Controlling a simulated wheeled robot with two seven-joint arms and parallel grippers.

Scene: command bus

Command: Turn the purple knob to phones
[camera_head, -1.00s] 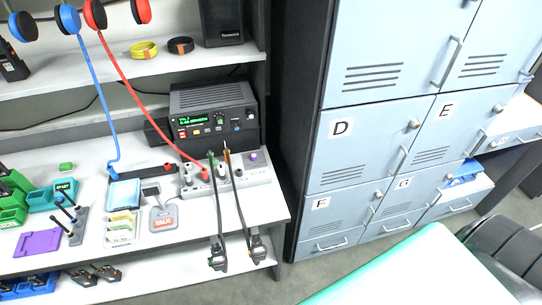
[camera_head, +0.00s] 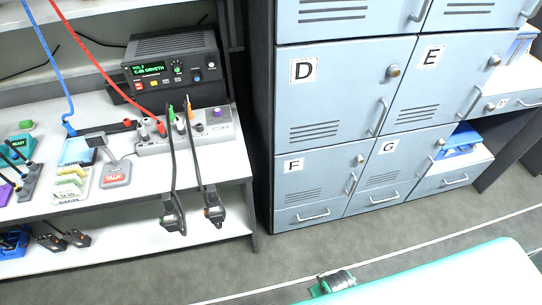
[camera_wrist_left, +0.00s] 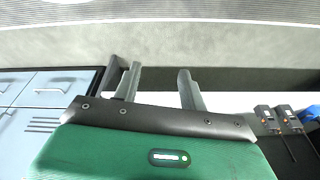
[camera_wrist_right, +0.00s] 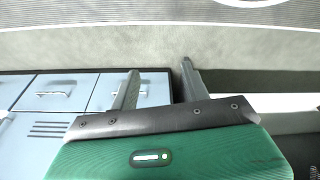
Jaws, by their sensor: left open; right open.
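The purple knob (camera_head: 217,112) is small and sits near the right end of a grey patch panel (camera_head: 206,134) on the desk, in the head view. Its pointer and any "phones" label are too small to read. Cables with red, green and orange plugs stand in the panel to the left of the knob. My left gripper (camera_wrist_left: 158,85) is open and empty in the left wrist view, with bare floor beyond its fingers. My right gripper (camera_wrist_right: 158,82) is open and empty in the right wrist view. The purple knob shows in neither wrist view.
A black radio (camera_head: 168,62) with a green display stands behind the panel. Two dark cables hang over the desk's front edge to handsets (camera_head: 172,215). A talk pedal (camera_head: 116,174) lies left of the panel. Pale blue lockers (camera_head: 325,125) stand right of the desk. Grey floor (camera_head: 300,250) lies in front.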

